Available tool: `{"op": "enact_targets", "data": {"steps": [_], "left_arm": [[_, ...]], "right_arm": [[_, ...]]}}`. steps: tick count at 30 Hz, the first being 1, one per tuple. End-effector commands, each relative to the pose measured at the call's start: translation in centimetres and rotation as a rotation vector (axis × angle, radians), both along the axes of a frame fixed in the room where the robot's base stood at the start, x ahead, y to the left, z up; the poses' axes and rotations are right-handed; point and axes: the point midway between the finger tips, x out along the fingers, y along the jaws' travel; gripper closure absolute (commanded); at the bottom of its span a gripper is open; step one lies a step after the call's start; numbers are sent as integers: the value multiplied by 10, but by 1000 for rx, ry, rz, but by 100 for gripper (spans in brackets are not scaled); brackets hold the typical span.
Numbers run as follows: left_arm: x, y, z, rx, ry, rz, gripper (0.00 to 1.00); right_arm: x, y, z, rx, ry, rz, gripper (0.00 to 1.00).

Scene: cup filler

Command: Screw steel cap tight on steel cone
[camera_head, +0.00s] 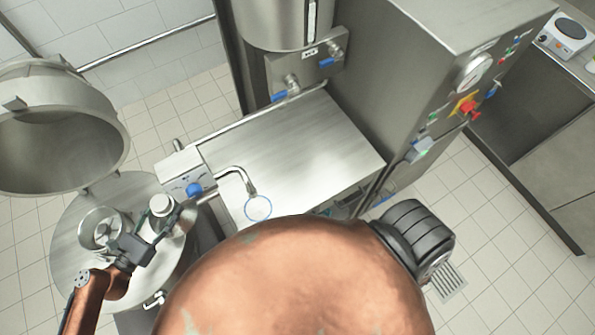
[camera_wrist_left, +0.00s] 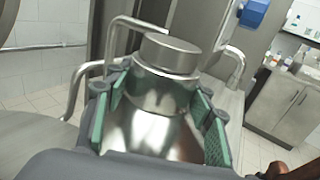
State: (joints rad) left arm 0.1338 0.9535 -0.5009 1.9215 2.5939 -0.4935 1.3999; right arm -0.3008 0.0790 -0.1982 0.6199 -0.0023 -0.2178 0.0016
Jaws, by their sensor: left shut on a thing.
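The steel cone (camera_wrist_left: 150,128) stands between the green-padded fingers of my left gripper (camera_wrist_left: 160,115) in the left wrist view. My left gripper is shut on it. The steel cap (camera_wrist_left: 172,52), a flat round disc, sits on top of the cone's neck, above the fingertips. I cannot tell how tight it is. In the head view, my left gripper (camera_head: 157,222) reaches in from the lower left, and the pale top of the cap (camera_head: 160,203) shows at its fingers. The gripper partly hides the cone there. My right gripper is not in view.
A round steel table (camera_head: 72,270) lies under my left gripper, with a metal bowl-like part (camera_head: 98,230) on it. A large open steel vessel (camera_head: 58,150) stands behind. To the right is a steel bench (camera_head: 300,150) with a curved spout (camera_head: 235,172) and a blue-rimmed ring (camera_head: 258,208).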

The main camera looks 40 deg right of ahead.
Motion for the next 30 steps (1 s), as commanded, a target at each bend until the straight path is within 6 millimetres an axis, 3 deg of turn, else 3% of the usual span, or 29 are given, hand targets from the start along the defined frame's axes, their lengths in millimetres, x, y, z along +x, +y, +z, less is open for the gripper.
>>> {"op": "enact_targets", "data": {"steps": [14,20,26,30], "left_arm": [[1,0,4,-4,-4,7,100],[7,6,14,-1,-5,93,100],[19,28,38,2,-7,305,100],[25,60,61,3,-7,505,100]], "right_arm": [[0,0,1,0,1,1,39],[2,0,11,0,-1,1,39],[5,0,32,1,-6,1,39],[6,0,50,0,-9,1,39]]}}
